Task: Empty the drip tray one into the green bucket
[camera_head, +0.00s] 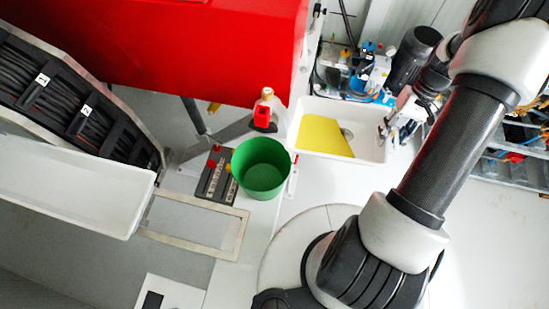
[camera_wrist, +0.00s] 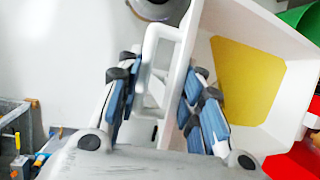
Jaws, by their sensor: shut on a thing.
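The drip tray (camera_head: 372,122) is a white rectangular tray right of the middle in the head view, with a flat yellow area of liquid (camera_head: 322,135) in its left part. The tray also shows in the wrist view (camera_wrist: 203,45), tilted in the picture. My gripper (camera_head: 405,112) is at the tray's right end. In the wrist view my gripper (camera_wrist: 160,95) is shut on the tray's white handle (camera_wrist: 150,62), with a finger on each side. Whether the tray rests on something is unclear. The green bucket (camera_head: 262,168) stands upright left of the tray; its inside looks empty.
A large red tank (camera_head: 190,45) fills the upper left. A white trough (camera_head: 75,185) is at the left. Pump equipment (camera_head: 375,70) lies behind the tray, and shelving (camera_head: 510,165) stands at the right.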

